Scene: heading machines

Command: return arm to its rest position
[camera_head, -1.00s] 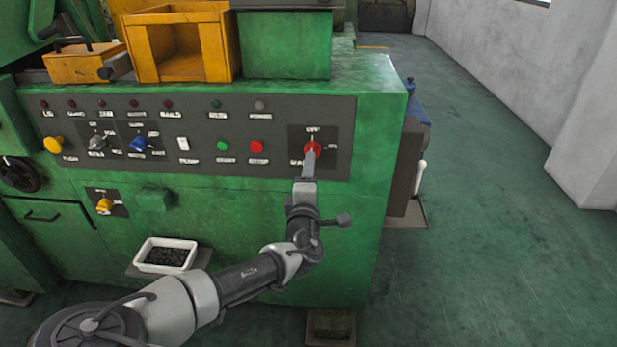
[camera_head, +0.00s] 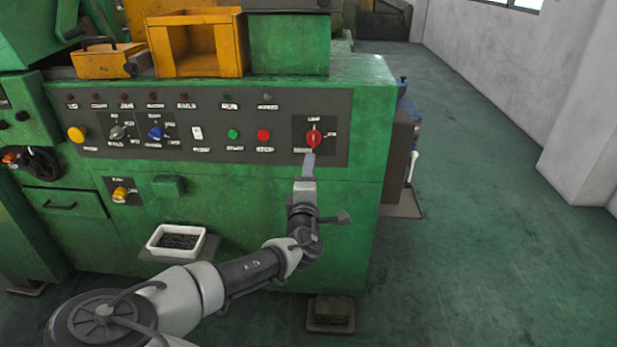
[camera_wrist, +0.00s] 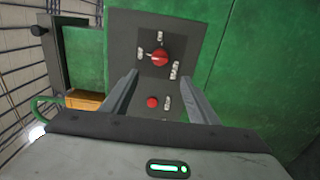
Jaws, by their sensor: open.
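My gripper (camera_head: 309,163) is in front of the green machine's control panel (camera_head: 220,148), just below the red rotary switch (camera_head: 314,138) at the panel's right end. In the wrist view, the two fingers of my gripper (camera_wrist: 160,92) stand apart with nothing between them. The red rotary switch (camera_wrist: 159,57) shows beyond the fingertips, clear of them, and a red button (camera_wrist: 152,102) shows between the fingers. My arm reaches up from the lower left, bent at the elbow.
A white tray of dark small parts (camera_head: 159,250) sits on a shelf left of my arm. Yellow boxes (camera_head: 195,66) stand on the green machine (camera_head: 350,220). A blue device (camera_head: 408,125) is at its right side. The floor (camera_head: 500,230) to the right is clear.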

